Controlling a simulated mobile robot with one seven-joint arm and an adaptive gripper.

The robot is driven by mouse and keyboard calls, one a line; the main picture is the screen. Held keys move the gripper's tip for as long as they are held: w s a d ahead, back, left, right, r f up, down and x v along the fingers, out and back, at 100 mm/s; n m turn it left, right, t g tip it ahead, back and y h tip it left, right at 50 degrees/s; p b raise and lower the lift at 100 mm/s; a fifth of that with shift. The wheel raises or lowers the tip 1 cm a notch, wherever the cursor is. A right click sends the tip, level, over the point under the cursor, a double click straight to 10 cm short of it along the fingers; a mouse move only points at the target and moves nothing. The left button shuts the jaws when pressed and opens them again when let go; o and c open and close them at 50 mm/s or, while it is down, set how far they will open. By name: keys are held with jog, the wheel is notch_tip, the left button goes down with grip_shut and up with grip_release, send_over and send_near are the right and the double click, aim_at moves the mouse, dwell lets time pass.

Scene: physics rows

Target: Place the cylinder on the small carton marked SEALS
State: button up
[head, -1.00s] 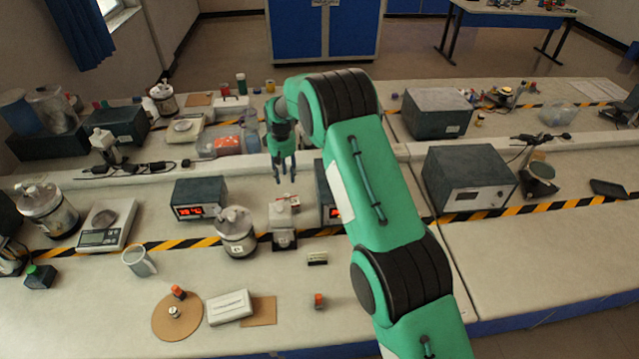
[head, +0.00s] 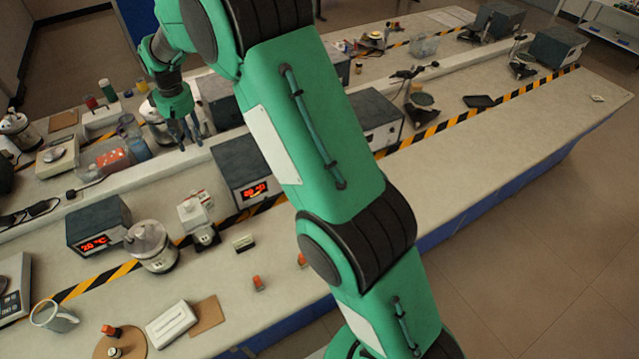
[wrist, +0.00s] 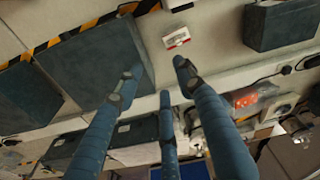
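My gripper (head: 188,140) hangs over the rear of the bench, with its fingers apart and nothing between them. The wrist view also shows its fingers (wrist: 160,95) spread and empty. No lettering is readable, so I cannot tell which box is marked SEALS. A small pale box with a dark band (head: 243,243) stands on the front bench, and a larger white box (head: 171,323) lies nearer the front edge. Small orange-topped pieces (head: 258,283) and (head: 302,260) stand to their right. Another orange piece (head: 110,331) and a small metal piece (head: 114,352) are on a round cork mat.
A brown square pad (head: 207,315) lies beside the white box. A mug (head: 53,316), a lidded pot (head: 151,247) and display units (head: 99,224) crowd the left. A red-and-white item (wrist: 176,38) shows in the wrist view. The bench's right front is mostly clear.

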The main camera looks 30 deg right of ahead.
jog(key=s+d+r+m+t, duration=0.1)
jog(key=s+d+r, duration=0.4)
jog(key=s+r, duration=0.65)
jog(key=s+d+r+m+t, duration=0.1)
jog(key=s+d+r, duration=0.5)
jog(key=s+r, duration=0.5)
jog(key=s+d+f+m+t, duration=0.1)
jog(key=s+d, duration=0.2)
jog(key=s, duration=1.1)
jog(key=s+d+f+m+t, duration=0.1)
jog(key=s+d+m, duration=0.1)
jog(key=s, duration=1.2)
jog(key=shift+s+d+f, duration=0.2)
jog(key=shift+s+d, duration=0.2)
jog(key=shift+d, duration=0.1)
notch_tip(320, 180, down, 10)
jog(key=b, duration=1)
